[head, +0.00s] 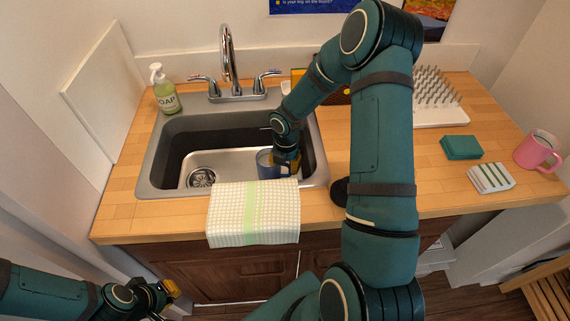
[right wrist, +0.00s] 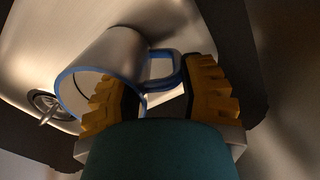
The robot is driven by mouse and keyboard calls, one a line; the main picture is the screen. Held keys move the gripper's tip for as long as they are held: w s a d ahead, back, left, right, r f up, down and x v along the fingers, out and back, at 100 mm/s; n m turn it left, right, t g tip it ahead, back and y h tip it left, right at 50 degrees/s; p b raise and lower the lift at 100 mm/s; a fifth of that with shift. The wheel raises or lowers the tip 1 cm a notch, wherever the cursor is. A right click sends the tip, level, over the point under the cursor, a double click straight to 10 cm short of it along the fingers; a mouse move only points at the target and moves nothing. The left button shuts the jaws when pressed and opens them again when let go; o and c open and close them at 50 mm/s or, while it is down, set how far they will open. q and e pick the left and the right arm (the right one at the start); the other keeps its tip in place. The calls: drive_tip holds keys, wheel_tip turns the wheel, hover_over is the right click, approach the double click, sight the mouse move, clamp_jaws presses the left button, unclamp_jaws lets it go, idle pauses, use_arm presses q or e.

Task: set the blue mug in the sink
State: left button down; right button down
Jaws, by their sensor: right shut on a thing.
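The blue mug (head: 266,164) is inside the sink (head: 148,170), toward the right side of its basin. In the right wrist view the mug (right wrist: 112,57) is tilted, grey-sided with a blue rim and handle. My right gripper (head: 287,162) is down in the sink, shut on the mug at its handle side. I cannot tell whether the mug touches the basin floor. My left gripper (head: 170,291) is low in front of the counter, away from the mug; its opening is unclear.
A checked towel (head: 226,217) hangs over the front edge. A faucet (head: 228,60) and soap bottle (head: 163,90) stand behind the sink.

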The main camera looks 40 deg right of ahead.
drive_tip(key=c, duration=0.5)
unclamp_jaws()
wheel_tip(320, 180, up, 12)
drive_tip(key=p, duration=0.2)
drive_tip(key=shift+s+p, duration=0.15)
drive_tip(key=shift+p, duration=0.15)
drive_tip(key=shift+r, duration=0.1)
